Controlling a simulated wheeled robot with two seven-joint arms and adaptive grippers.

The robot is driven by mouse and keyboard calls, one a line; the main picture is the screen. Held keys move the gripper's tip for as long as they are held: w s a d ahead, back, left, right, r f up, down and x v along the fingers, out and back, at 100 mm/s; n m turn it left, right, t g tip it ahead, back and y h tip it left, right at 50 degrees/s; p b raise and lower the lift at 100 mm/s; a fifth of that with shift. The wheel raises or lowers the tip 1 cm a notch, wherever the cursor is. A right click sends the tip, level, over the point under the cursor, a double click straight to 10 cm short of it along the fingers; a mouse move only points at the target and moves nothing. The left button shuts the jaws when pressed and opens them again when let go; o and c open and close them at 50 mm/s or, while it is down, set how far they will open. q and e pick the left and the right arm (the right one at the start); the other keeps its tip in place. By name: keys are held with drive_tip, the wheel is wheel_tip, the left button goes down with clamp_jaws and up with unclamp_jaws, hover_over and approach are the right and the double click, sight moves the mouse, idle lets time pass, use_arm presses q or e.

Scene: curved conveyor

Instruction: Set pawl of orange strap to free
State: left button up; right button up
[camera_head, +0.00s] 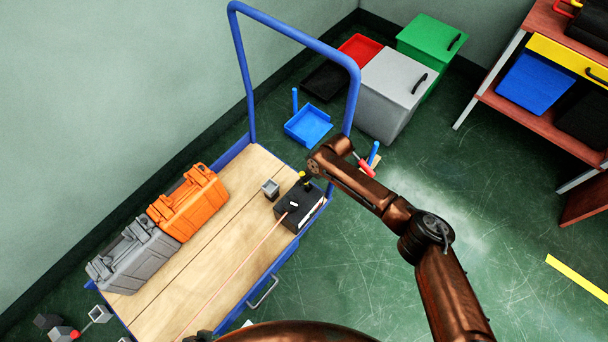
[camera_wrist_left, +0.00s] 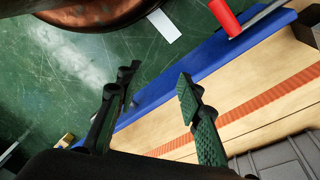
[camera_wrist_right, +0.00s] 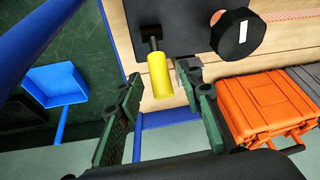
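The orange strap (camera_head: 235,286) runs across the wooden deck of a blue cart into a black box (camera_head: 290,212). It also crosses the left wrist view (camera_wrist_left: 255,106). A short yellow handle (camera_wrist_right: 160,76) on a dark stem sticks out of the box. Beside it is a round black knob (camera_wrist_right: 225,36) with a white mark. I cannot tell the pawl's setting. My right gripper (camera_wrist_right: 158,90) is open, its fingers on either side of the yellow handle's end; contact is not clear. My left gripper (camera_wrist_left: 155,82) is open and empty, near the cart's edge.
An orange case (camera_head: 188,204) and a grey case (camera_head: 132,256) stand on the deck's left side. A small grey square holder (camera_head: 270,188) is near the box. The cart's blue push bar (camera_head: 300,38) rises behind. A blue tray (camera_head: 308,125) lies on the floor beyond.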

drive_tip(key=shift+w+a+f, duration=0.1)
drive_tip(key=shift+a+f, duration=0.15)
drive_tip(key=shift+f, duration=0.4)
drive_tip(key=shift+c, duration=0.7)
clamp_jaws()
